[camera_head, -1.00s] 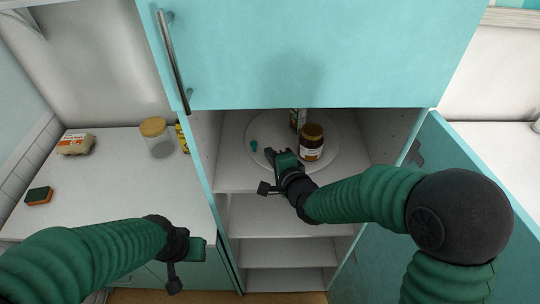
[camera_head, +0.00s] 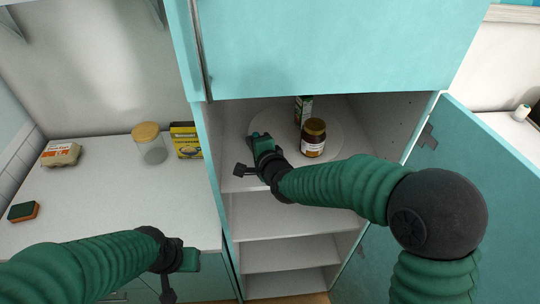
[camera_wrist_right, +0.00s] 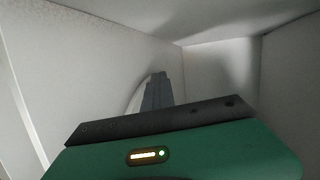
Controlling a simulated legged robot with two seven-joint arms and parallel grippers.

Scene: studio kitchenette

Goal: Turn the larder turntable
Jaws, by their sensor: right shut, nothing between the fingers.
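The larder turntable (camera_head: 334,128) is a pale round disc on the upper shelf inside the open teal cabinet. A jar with a brown lid (camera_head: 313,138) stands upright on it, with a green and white carton (camera_head: 303,108) behind. My right gripper (camera_head: 259,139) is shut and empty at the disc's left edge. It covers the spot of a small teal knob, so I cannot tell whether they touch. In the right wrist view a sliver of the pale disc (camera_wrist_right: 134,101) shows behind the dark fingers (camera_wrist_right: 157,88). My left gripper (camera_head: 180,272) is low, away from the cabinet; its jaws are unclear.
The cabinet's side walls and the upper door (camera_head: 330,50) bound the shelf; another door (camera_head: 450,190) stands open at right. The left counter (camera_head: 110,200) holds a glass jar (camera_head: 149,145), a yellow box (camera_head: 186,140), an egg carton (camera_head: 61,154) and a sponge (camera_head: 23,212).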

